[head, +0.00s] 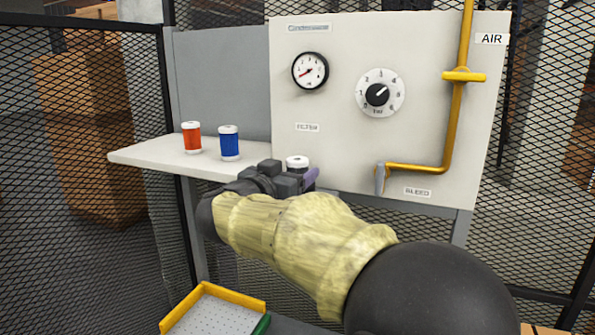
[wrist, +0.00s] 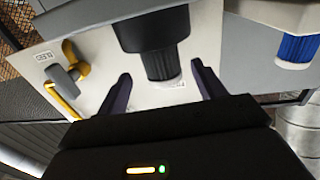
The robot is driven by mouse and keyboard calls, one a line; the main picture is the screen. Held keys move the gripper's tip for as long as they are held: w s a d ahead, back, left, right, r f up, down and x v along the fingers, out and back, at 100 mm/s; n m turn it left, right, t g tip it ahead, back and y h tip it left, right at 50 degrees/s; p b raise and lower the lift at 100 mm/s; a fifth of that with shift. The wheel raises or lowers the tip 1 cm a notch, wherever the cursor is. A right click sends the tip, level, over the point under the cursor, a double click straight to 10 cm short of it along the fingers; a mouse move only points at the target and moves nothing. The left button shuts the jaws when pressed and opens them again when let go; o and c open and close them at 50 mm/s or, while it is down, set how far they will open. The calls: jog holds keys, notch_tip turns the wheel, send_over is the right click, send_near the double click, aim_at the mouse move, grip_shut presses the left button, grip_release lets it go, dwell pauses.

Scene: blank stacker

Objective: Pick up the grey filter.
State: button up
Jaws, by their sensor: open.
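In the wrist view, a dark grey ribbed cylinder (wrist: 163,66) under a wider dark part stands between the directions of my two fingers. My gripper (wrist: 161,72) is open, its purple fingers on either side of the dark cylinder, with a visible gap on both sides.
An orange filter (head: 191,138) and a blue filter (head: 229,143) stand on the white shelf (head: 150,157), left of my gripper. The panel (head: 340,120) has a gauge, a dial and a yellow pipe (head: 453,130) at right. A yellow-and-green-edged tray (head: 215,318) lies below.

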aim_at(301, 167)
dwell(0.3)
jog(key=p+x, duration=0.3)
jog(key=x, duration=0.2)
jog(key=shift+a+f, duration=0.15)
jog(key=shift+a, duration=0.1)
jog(key=shift+w+d+f, duration=0.1)
jog(key=shift+w+f, duration=0.05)
jog(key=shift+w, duration=0.1)
jog(key=shift+s, duration=0.1)
jog(key=c, duration=1.1)
jog(key=shift+c, duration=0.2)
